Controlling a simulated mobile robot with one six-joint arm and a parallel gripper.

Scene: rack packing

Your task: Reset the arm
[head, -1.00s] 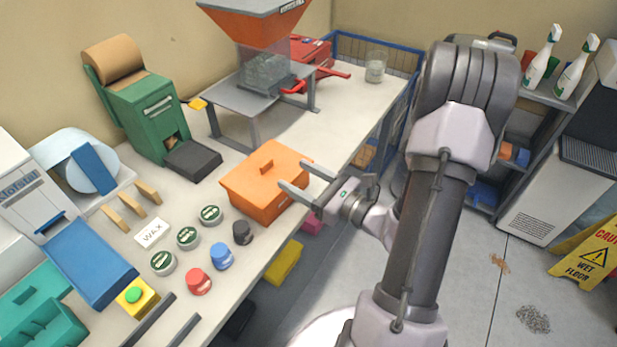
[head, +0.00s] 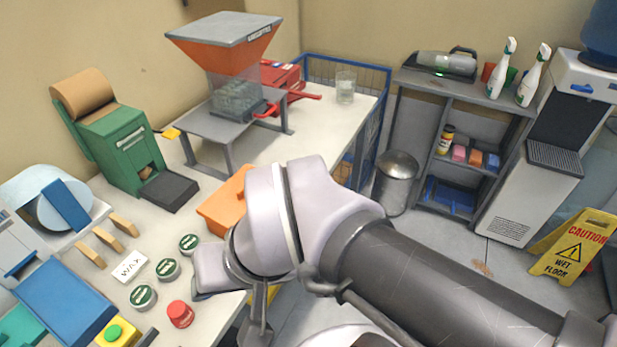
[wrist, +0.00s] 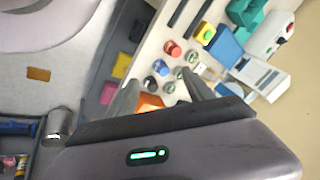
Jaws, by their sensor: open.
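My arm (head: 430,275) reaches in from the lower right of the head view, and its bulky pale joint (head: 290,215) is over the front edge of the workbench (head: 325,130). My gripper is mostly hidden behind my own arm in the head view. In the wrist view my gripper (wrist: 160,92) shows two grey fingers spread apart, with nothing held between them. The bench with its tins and the orange box (wrist: 150,101) lies beyond the fingers in that view.
The orange box (head: 222,208) is partly covered by my arm. Green-lidded tins (head: 167,269) and a red-capped one (head: 180,314) stand at the bench front. A bin (head: 397,185), shelf (head: 470,100) and wet-floor sign (head: 572,247) stand right, with open floor between.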

